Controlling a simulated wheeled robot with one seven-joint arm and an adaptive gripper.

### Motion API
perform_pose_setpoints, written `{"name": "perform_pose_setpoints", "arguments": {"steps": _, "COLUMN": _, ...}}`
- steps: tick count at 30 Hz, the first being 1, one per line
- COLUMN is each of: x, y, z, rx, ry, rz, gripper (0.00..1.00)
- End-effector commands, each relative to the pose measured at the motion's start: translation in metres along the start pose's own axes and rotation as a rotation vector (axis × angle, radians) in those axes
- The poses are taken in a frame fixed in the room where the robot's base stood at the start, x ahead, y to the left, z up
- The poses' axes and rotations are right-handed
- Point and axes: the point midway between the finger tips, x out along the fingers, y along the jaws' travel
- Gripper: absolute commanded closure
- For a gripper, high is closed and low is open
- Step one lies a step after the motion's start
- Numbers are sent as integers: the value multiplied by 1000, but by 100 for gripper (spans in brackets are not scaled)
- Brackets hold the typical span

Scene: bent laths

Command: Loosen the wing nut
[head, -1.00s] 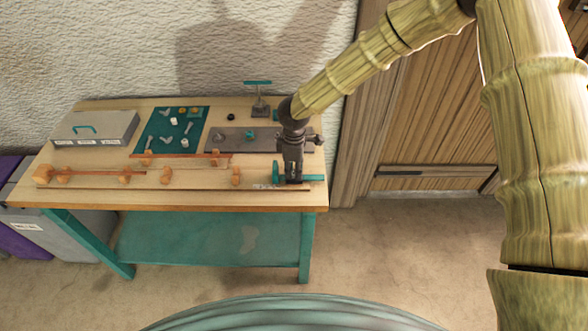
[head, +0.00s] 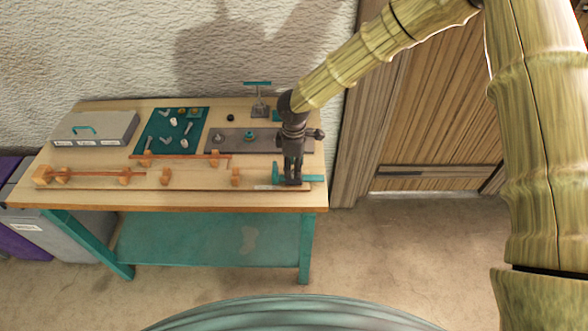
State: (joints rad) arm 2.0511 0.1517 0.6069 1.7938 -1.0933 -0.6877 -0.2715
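My gripper (head: 293,180) points straight down at the right front of the workbench, its fingertips low beside a small teal fixture (head: 311,178). Two dark fingers show with a narrow gap between them. Whether they hold anything is too small to tell. A small teal piece (head: 249,135), which may be the wing nut, sits on the grey plate (head: 232,147) behind and left of my gripper. A small grey knob-like piece (head: 217,137) sits on the same plate. I cannot tell for sure which piece is the wing nut.
The wooden bench (head: 205,202) carries thin laths (head: 100,174) with wooden blocks (head: 236,177) along the front. A teal mat (head: 154,124) holds several small parts. A grey case (head: 95,128) is at left, and a teal-handled stand (head: 259,103) is at the back.

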Motion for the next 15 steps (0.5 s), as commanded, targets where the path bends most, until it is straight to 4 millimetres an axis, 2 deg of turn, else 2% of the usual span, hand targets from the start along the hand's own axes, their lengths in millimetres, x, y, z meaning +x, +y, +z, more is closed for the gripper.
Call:
{"name": "perform_pose_setpoints", "arguments": {"steps": 9, "x": -56, "y": 1, "z": 0, "rx": 0, "ry": 1, "rz": 3, "gripper": 60}}
{"name": "perform_pose_setpoints", "arguments": {"steps": 15, "x": -83, "y": 1, "z": 0, "rx": 1, "ry": 1, "rz": 2, "gripper": 60}}
